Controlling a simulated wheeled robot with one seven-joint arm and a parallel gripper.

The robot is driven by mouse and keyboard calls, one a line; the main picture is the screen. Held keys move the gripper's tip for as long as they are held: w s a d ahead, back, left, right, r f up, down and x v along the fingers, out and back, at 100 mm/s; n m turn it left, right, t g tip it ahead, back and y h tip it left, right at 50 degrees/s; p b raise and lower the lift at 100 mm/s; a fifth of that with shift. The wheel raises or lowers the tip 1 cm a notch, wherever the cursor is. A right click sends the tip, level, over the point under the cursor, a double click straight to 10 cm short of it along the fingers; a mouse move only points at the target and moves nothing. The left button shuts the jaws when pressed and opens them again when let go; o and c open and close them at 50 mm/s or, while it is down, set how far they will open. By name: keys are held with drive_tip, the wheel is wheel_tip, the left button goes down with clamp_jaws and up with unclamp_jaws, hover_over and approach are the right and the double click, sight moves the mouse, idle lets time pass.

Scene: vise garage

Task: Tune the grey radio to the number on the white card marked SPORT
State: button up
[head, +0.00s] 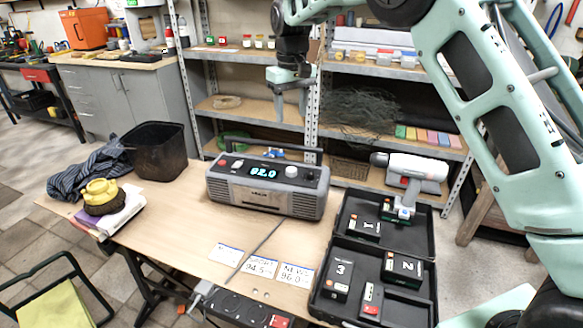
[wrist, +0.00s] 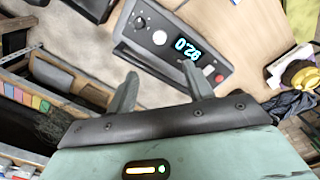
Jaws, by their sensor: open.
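The grey radio (head: 265,196) stands on the wooden table, its lit display (head: 263,171) reading about 92.0. In the wrist view the radio (wrist: 150,60) appears upside down, with a white knob (wrist: 159,37), the display (wrist: 187,49) and a red button (wrist: 218,78) on top. Three white cards lie in front of it: one card (head: 226,254) whose print I cannot read, one (head: 259,265) that seems to read YACHT 94.5, and one (head: 296,274) reading NEWS 96.0. My gripper (head: 291,108) is open and empty, above and behind the radio. Its fingers (wrist: 160,90) show apart in the wrist view.
The radio's carrying handle (head: 270,145) rises behind its top. An open black case (head: 380,255) with numbered batteries and a drill (head: 408,175) is at the right. A black bin (head: 158,150), a dark cloth and a yellow item (head: 100,192) are at the left. Shelves stand behind.

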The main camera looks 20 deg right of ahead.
sight(292, 169)
wheel_tip(292, 169, down, 17)
drive_tip(key=shift+f+p, duration=0.15)
drive_tip(key=shift+p, duration=0.35)
drive_tip(key=c, duration=1)
